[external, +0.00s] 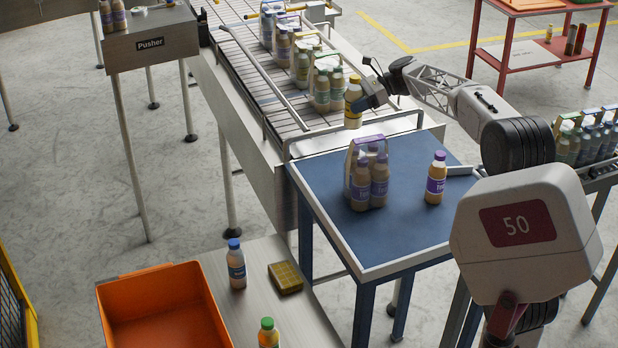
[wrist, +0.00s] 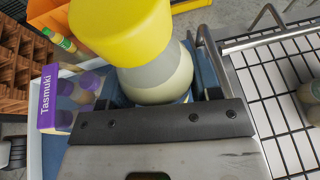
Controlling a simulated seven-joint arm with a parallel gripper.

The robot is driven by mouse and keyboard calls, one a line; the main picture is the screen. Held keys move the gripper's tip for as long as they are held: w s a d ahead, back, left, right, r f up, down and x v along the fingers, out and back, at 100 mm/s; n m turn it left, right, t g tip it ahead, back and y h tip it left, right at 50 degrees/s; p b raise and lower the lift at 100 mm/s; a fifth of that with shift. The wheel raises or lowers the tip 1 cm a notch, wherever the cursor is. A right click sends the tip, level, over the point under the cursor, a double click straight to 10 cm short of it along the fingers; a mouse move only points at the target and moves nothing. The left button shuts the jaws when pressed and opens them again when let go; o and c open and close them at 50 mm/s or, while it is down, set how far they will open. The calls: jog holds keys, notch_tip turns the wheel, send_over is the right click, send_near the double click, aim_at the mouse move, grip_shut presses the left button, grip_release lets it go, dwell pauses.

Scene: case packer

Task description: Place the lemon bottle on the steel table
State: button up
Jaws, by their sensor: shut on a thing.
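The lemon bottle (external: 353,103), with a yellow cap and pale contents, is upright between the fingers of my gripper (external: 360,97). It also fills the top middle of the wrist view (wrist: 160,85). My gripper is shut on it and holds it near the edge where the conveyor meets the blue-topped table. The pale grey table (external: 262,256), which looks like the steel table, stands at the lower left, well away from the bottle. It carries a blue-capped bottle (external: 236,265), a yellow-brown box (external: 286,278) and a green-capped bottle (external: 268,334).
The blue-topped table (external: 405,228) holds a purple-capped multipack (external: 369,180) and a single purple-capped bottle (external: 436,180). An orange bin (external: 160,308) takes up the left of the pale table. The conveyor (external: 262,82) carries several packs behind a metal rail.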

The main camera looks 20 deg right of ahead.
jog(key=s+a+n+g+h, duration=0.1)
jog(key=a+n+g, duration=0.2)
jog(key=a, duration=1.9)
jog(key=s+a+n+g, duration=0.2)
jog(key=a+n+g, duration=0.15)
jog(key=a, duration=1.95)
jog(key=s+a+n+g+h, duration=0.1)
jog(key=s+a, duration=0.2)
jog(key=a, duration=0.4)
jog(key=s+a+n+g, duration=0.15)
jog(key=s+a, duration=0.25)
jog(key=a, duration=0.4)
notch_tip(320, 180, down, 22)
jog(key=m, duration=0.1)
jog(key=shift+w+f, duration=0.15)
jog(key=shift+f, duration=0.05)
jog(key=shift+a+f, duration=0.1)
jog(key=shift+f, duration=2.4)
jog(key=shift+f, duration=2.5)
